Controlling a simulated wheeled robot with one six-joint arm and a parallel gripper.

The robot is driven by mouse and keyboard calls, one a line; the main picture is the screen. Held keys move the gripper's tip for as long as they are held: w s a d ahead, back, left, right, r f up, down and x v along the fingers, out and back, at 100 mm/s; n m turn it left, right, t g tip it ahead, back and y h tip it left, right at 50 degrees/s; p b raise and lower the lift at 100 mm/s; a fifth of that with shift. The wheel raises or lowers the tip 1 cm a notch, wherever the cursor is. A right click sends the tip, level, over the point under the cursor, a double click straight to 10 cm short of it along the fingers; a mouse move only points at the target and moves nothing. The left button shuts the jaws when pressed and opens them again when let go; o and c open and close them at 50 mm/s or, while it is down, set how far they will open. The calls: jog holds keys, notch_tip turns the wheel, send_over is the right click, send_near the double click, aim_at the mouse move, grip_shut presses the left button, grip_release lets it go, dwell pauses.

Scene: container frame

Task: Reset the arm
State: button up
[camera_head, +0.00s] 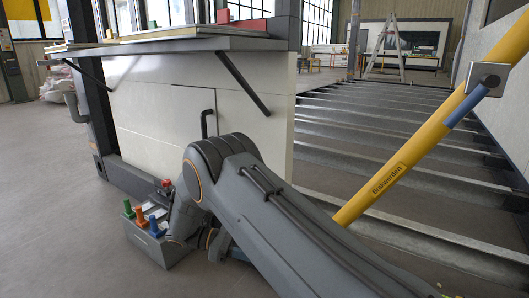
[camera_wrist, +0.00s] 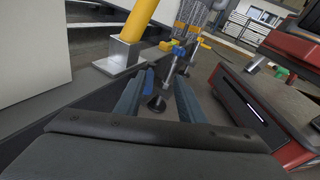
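My gripper (camera_wrist: 160,92) shows in the wrist view with its two blue-grey fingers apart. Nothing is held between them. Beyond the fingertips is a dark round foot (camera_wrist: 157,104) below a thin rod with a blue part (camera_wrist: 176,55); I cannot tell their exact distance. In the head view my grey arm (camera_head: 270,205) is folded low across the front and right of centre. The gripper itself is hidden or out of sight in that view.
A yellow post (camera_head: 400,160) slants across the head view; its metal foot (camera_wrist: 120,58) shows in the wrist view. A grey tool box (camera_head: 170,252) with coloured handles sits beside my arm. A shelf (camera_head: 180,44) juts from the white panel (camera_head: 150,95).

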jog(key=s+a+r+m+t+y+p, duration=0.1)
jog(key=s+r+m+y+p, duration=0.65)
jog(key=s+r, duration=1)
jog(key=s+r+m+t+y+p, duration=0.2)
jog(key=s+r+m+y+p, duration=0.2)
jog(key=s+r+y+p, duration=0.95)
jog(key=s+d+r+m+h+p, duration=0.1)
jog(key=d+r+m+p, duration=0.1)
jog(key=d+r+p, duration=0.4)
jog(key=s+d+r+m+h+p, duration=0.1)
jog(key=d+r+p, duration=0.6)
jog(key=r+p, duration=0.8)
jog(key=s+d+r+m+h+p, duration=0.1)
jog(key=d+r+m+h+p, duration=0.2)
jog(key=d+r+p, duration=0.4)
notch_tip(320, 180, up, 4)
jog(key=p, duration=0.4)
jog(key=shift+d+r, duration=0.15)
jog(key=shift+r, duration=0.05)
jog(key=shift+s, duration=0.1)
jog(key=shift+c, duration=0.6)
